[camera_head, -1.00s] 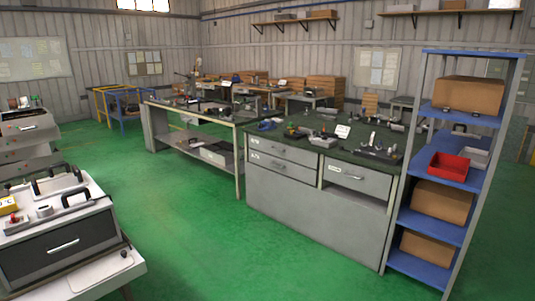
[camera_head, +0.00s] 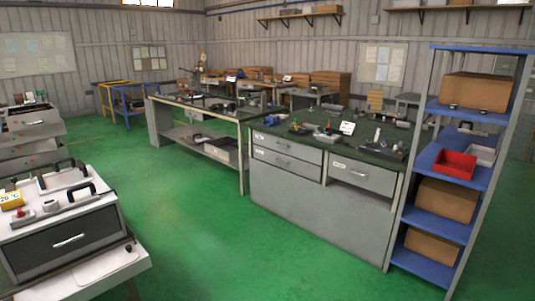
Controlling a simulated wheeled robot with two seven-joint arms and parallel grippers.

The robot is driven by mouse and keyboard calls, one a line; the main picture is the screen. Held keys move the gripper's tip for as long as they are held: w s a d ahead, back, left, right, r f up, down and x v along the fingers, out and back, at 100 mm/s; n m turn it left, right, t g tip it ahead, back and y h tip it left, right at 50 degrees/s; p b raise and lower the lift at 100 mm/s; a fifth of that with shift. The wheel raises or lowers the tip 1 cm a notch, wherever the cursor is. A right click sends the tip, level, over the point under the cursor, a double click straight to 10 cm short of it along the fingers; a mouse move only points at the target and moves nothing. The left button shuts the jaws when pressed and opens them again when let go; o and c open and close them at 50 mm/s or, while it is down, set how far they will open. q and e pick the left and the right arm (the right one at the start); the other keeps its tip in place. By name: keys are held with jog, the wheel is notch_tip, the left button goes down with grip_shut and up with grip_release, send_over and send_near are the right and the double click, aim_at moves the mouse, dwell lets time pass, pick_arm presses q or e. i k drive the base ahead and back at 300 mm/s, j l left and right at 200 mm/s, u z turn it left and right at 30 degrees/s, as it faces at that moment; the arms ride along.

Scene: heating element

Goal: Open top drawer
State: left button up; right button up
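Several drawers are in view, and I cannot tell which one the task means. The grey bench in the middle has an upper left drawer (camera_head: 287,146), a lower left drawer (camera_head: 287,168) and a right drawer (camera_head: 362,175); all look shut. At the lower left, a grey unit (camera_head: 105,196) on a white cart has one dark front drawer (camera_head: 62,246) with a pale bar handle (camera_head: 68,241), also shut. Neither of my grippers is in view.
A blue shelf rack (camera_head: 450,205) with cardboard boxes and a red bin (camera_head: 455,164) stands right of the bench. A second workbench (camera_head: 243,160) stands behind. Another drawer unit (camera_head: 35,124) is at the left edge. Green floor (camera_head: 200,225) between cart and bench is clear.

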aim_at(316, 155)
jog(key=i, duration=2.6)
jog(key=i+z, duration=0.15)
jog(key=i, duration=0.5)
jog(key=i+j, duration=0.15)
jog(key=i, duration=0.5)
jog(key=i+j+z, duration=0.1)
jog(key=i, duration=0.55)
